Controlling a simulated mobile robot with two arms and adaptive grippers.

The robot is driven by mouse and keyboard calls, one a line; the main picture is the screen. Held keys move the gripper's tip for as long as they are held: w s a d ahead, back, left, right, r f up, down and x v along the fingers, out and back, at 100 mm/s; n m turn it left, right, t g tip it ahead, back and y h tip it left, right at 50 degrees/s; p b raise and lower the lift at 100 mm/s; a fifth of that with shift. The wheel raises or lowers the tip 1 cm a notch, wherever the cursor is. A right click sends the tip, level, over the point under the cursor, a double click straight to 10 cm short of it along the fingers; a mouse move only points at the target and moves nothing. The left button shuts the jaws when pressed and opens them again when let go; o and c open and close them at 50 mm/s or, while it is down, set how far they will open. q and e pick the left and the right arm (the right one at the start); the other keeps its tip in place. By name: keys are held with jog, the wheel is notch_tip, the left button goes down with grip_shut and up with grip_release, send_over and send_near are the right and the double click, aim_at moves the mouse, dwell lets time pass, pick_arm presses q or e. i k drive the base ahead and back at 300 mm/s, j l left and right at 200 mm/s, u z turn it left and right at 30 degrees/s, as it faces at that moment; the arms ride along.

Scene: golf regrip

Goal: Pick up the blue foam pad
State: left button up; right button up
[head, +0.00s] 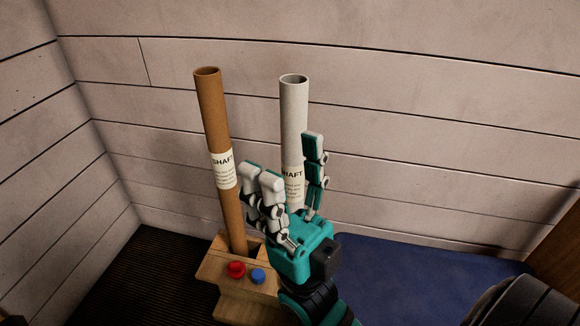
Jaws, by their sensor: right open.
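My right gripper (287,156) is open, its teal and white fingers pointing up and spread apart. A pale tube labelled SHAFT (293,110) stands upright, and its lower part shows between the fingers. I cannot tell whether the fingers touch it. A flat dark blue surface (425,285) lies to the right of the gripper. A small round blue piece (258,276) sits on the wooden stand, left of my wrist. I cannot tell for sure which of these blue things is the foam pad. My left gripper is not in view.
A brown tube labelled SHAFT (213,120) stands in the wooden stand (210,272), tilted slightly. A small red piece (236,269) sits beside the blue one. Plank walls (430,110) close off the back and left. A dark ribbed mat (140,270) lies at the lower left.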

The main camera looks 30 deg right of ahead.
aim_at(259, 277)
jog(key=k, duration=1)
